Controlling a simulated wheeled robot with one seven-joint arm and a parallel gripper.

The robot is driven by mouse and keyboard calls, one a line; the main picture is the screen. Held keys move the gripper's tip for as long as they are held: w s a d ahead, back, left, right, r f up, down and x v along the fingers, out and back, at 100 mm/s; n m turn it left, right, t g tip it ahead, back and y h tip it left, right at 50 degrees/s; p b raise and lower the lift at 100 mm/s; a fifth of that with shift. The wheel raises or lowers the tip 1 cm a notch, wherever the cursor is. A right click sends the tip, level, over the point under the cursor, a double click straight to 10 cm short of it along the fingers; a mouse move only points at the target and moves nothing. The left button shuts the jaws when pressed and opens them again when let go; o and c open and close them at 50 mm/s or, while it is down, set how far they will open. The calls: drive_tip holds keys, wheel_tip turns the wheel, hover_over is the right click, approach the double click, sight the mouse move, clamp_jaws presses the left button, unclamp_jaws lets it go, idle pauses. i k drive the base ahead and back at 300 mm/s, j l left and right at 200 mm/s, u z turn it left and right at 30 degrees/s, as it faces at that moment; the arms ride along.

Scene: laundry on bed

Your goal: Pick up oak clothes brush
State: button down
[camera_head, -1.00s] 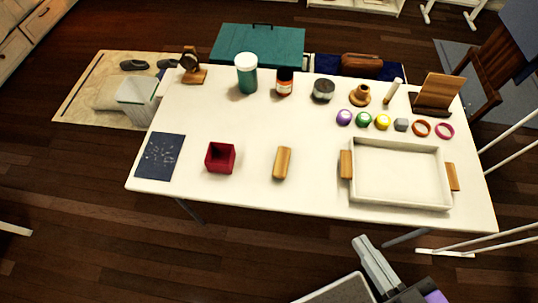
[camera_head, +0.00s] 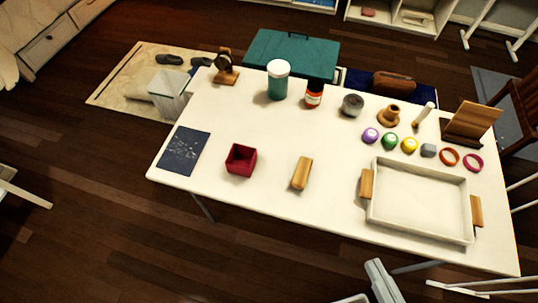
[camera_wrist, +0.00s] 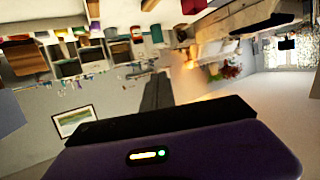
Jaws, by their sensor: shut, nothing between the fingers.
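The oak clothes brush (camera_head: 302,173) looks to be the light wooden block lying near the front middle of the white table in the head view. It lies between a dark red box and a white tray, touching neither. My gripper (camera_wrist: 157,92) shows in the wrist view as a dark narrow shape above a purple housing. It is shut and empty, and well away from the brush. The wrist view looks across the room upside down, and I cannot make out the brush there. Part of my grey arm shows at the bottom of the head view, in front of the table.
The white table (camera_head: 240,208) has a red box (camera_head: 241,159) left of the brush and a white tray (camera_head: 420,236) with wooden handles to its right. A dark blue card (camera_head: 184,151) lies at the left. Jars, coloured balls and rings stand farther back. Bare tabletop surrounds the brush.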

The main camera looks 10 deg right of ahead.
sight(301, 174)
drive_tip(key=j+z, duration=0.45)
drive_tip(key=k+j+z, duration=0.15)
drive_tip(key=j+z, duration=0.35)
drive_tip(key=l, duration=0.1)
